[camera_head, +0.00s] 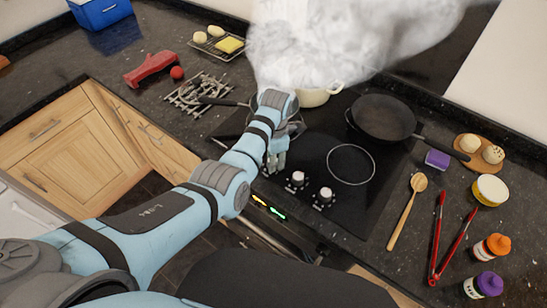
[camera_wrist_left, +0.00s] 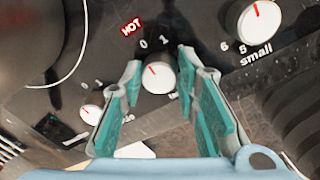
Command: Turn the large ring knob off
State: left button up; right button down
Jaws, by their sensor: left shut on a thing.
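My left gripper (camera_head: 277,160) reaches down to the front left of the black cooktop (camera_head: 318,160). In the left wrist view its fingers (camera_wrist_left: 160,68) stand on both sides of a white knob (camera_wrist_left: 158,78) and are shut on it. The knob's red mark points up and slightly left, near the printed 0. Its label is mostly hidden by a finger, so I cannot read its name fully. A knob labelled small (camera_wrist_left: 257,20) sits to the right, and another white knob (camera_wrist_left: 90,117) to the lower left. A red HOT sign (camera_wrist_left: 132,26) shows above.
Thick steam (camera_head: 320,45) hangs over a cream pot (camera_head: 315,97) at the back. A dark frying pan (camera_head: 384,117) sits at the back right. Two more knobs (camera_head: 297,179) (camera_head: 324,195) stand right of the gripper. A wooden spoon (camera_head: 407,212) and red tongs (camera_head: 437,240) lie to the right.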

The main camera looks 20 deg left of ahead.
pick_arm(q)
jog(key=shift+s+f, duration=0.1)
dwell(0.3)
jog(key=o, duration=1.2)
jog(key=shift+c, duration=0.2)
jog(key=shift+r, duration=0.4)
notch_tip(320, 180, up, 11)
jog(key=shift+s+d+r, duration=0.15)
jog(key=shift+r, duration=0.05)
jog(key=shift+f, duration=0.1)
